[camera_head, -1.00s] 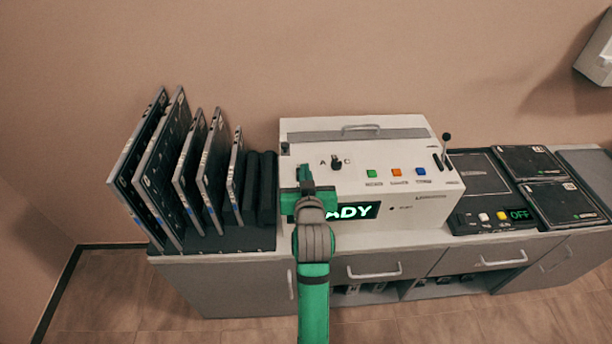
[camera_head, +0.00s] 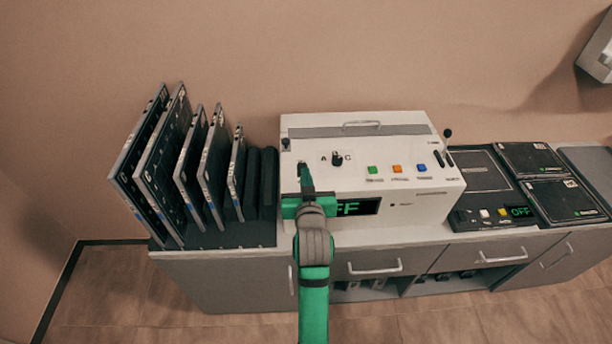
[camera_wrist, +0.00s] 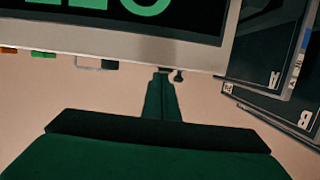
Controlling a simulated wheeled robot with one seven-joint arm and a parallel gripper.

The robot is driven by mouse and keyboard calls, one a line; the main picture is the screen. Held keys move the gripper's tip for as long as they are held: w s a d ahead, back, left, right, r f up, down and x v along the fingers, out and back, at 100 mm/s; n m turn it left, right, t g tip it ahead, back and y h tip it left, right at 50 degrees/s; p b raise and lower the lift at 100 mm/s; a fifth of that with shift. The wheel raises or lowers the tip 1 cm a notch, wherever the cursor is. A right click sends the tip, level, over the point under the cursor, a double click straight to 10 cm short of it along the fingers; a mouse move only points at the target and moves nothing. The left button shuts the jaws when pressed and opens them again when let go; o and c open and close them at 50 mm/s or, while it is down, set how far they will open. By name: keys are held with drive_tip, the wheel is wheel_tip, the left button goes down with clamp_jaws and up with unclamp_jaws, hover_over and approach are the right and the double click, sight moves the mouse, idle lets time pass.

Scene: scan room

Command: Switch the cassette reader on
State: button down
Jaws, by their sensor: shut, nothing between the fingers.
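The cassette reader (camera_head: 410,208) is a white box on the cabinet. Its front display (camera_head: 362,207) shows the green letters "FF"; my gripper and arm hide its left part. On the sloped panel are an A/C knob (camera_head: 337,159) and green, orange and blue buttons (camera_head: 397,169). A small dark knob (camera_head: 286,144) stands at the far left. My gripper (camera_head: 303,168) is shut and empty over the panel's left part. In the wrist view its fingertips (camera_wrist: 162,76) are close beside a small dark knob (camera_wrist: 178,76); I cannot tell whether they touch.
Several upright cassettes (camera_head: 160,165) stand in a rack left of the reader, close to my gripper. A dark lever (camera_head: 446,140) rises at the reader's right end. Right of it are a black unit (camera_head: 480,172) reading "OFF" and two flat cassettes (camera_head: 562,198).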

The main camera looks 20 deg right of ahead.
drive_tip(key=shift+r, duration=0.55)
drive_tip(key=r, duration=0.1)
drive_tip(key=s+r, duration=0.1)
drive_tip(key=r, duration=0.1)
drive_tip(key=shift+s+a, duration=0.15)
drive_tip(key=shift+a, duration=0.05)
drive_tip(key=s+a, duration=0.2)
drive_tip(key=s, duration=0.7)
drive_tip(key=shift+a+r, duration=0.15)
drive_tip(key=shift+a, duration=0.15)
